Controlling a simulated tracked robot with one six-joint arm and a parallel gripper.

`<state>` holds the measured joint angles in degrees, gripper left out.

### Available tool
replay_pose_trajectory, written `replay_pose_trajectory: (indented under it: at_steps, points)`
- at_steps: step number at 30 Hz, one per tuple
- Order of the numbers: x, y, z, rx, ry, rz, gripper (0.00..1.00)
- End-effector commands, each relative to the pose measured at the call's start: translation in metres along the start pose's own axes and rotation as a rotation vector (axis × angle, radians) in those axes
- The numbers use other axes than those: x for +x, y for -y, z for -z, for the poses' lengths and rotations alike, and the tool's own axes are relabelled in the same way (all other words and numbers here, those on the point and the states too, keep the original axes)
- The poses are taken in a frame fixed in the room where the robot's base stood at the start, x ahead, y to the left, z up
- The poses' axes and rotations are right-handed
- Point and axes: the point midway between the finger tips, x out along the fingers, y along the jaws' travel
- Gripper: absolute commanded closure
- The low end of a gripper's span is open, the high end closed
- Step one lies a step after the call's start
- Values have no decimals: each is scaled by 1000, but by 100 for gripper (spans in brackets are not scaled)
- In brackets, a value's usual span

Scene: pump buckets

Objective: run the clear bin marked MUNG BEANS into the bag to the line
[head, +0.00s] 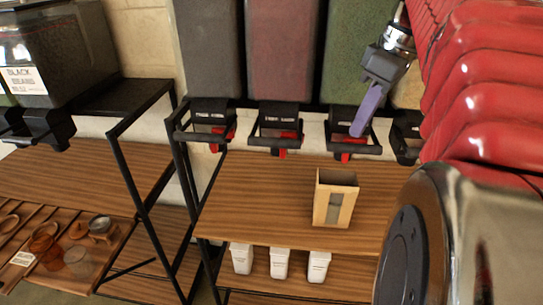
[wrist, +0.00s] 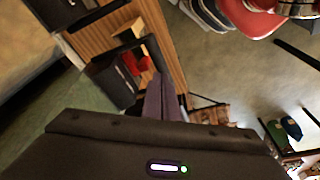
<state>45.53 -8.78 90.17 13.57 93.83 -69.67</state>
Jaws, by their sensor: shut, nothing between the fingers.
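A clear bin full of green beans (head: 351,55) hangs at the upper right; no MUNG BEANS label is readable on it. Its black dispenser (head: 340,117) has a red lever (head: 346,142), also seen in the wrist view (wrist: 135,62). A brown paper bag (head: 348,205) with a narrow front window stands upright and open on the wooden shelf, below this dispenser and slightly left. I cannot make out a fill line or any beans in it. My gripper (head: 358,130), with purple fingers, is shut and empty. Its tips are at the dispenser's front frame, near the lever; contact is unclear.
A dark red bin (head: 282,50) and a grey bin (head: 208,45) with similar dispensers hang to the left. White containers (head: 280,263) stand on the lower shelf. A BLACK BEANS bin (head: 60,55) is at far left. The wooden shelf (head: 255,195) left of the bag is clear.

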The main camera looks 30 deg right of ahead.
Motion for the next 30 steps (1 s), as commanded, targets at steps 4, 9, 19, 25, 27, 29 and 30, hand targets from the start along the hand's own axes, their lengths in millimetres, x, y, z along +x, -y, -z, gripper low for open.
replay_pose_trajectory:
  at_steps: [4,9,19,25,27,29,30]
  points:
    - [-2,0,1,0,0,-1,100]
    - [-14,0,4,-1,-1,-2,100]
    - [-41,0,11,0,0,-1,100]
    - [-49,0,12,0,0,0,100]
    - [-48,0,12,0,0,0,100]
    - [-48,0,12,0,0,0,100]
    - [-48,0,12,0,0,0,100]
